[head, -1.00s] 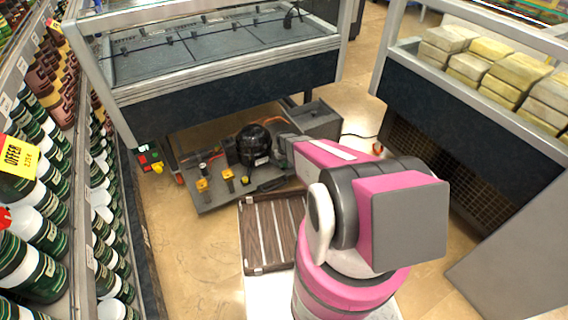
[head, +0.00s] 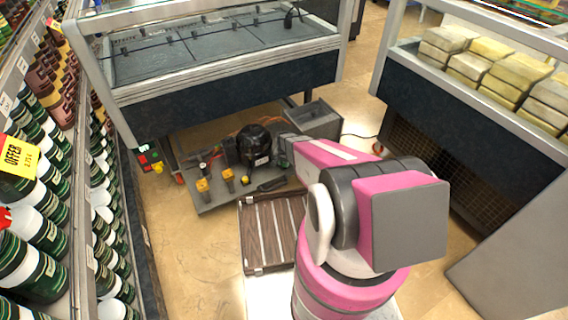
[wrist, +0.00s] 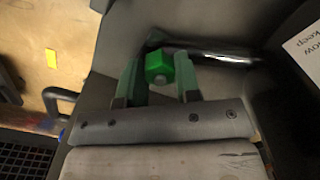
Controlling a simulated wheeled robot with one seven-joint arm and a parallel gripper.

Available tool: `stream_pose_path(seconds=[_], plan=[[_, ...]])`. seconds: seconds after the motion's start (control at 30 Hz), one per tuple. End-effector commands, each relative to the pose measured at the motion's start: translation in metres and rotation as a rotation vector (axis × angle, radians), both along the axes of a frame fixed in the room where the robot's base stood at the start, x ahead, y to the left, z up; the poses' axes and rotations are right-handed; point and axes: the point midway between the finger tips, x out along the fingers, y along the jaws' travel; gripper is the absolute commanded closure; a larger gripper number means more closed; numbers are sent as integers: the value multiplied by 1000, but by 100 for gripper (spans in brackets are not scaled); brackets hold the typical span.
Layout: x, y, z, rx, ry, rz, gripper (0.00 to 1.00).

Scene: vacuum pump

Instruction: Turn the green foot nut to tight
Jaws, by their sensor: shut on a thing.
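The green foot nut (wrist: 158,64) shows in the wrist view as a bright green block with a small grey round end. My gripper (wrist: 159,77) has its two dark, green-sided fingers around the nut, one on each side, and is shut on it. The nut is near a grey metal surface with a dark, shiny bar just behind it. In the head view the pump unit's dark round compressor (head: 254,144) sits on the grey base plate (head: 212,203). My arm reaches in from the right there, and the nut is hidden.
A freezer cabinet (head: 225,88) overhangs the back of the plate. A slatted brown panel (head: 256,262) lies on the floor in front. A grey box (head: 316,119) stands behind my arm's end. Shelves of bottles (head: 40,190) line the left.

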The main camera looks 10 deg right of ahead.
Motion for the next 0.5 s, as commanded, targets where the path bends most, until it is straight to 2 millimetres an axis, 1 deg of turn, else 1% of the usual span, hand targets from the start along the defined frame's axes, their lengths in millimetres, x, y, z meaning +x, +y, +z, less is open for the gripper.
stream_pose_path(seconds=[0.2,0.5], plan=[[0,0,0,1,1,-201,93],[0,0,0,1,1,-431,93]])
